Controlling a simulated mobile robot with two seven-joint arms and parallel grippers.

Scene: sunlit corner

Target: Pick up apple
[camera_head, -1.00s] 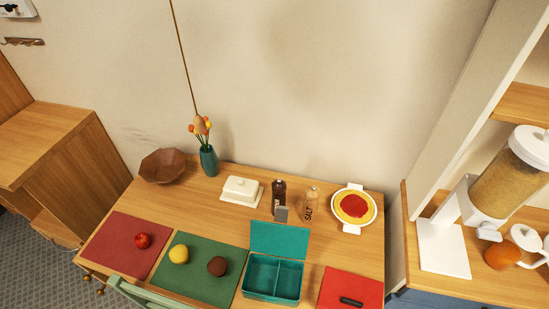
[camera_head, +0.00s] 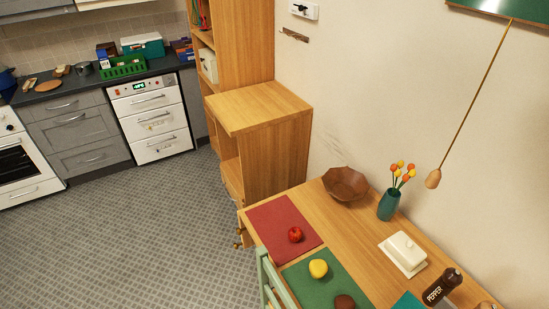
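A yellow fruit (camera_head: 318,268) and a brown round item (camera_head: 344,302) lie on the green placemat (camera_head: 325,290). A brown bowl (camera_head: 345,184), a teal vase (camera_head: 388,204) and a white butter dish (camera_head: 403,252) stand behind. A green chair (camera_head: 272,280) is at the near edge. Open floor (camera_head: 140,225) lies left.

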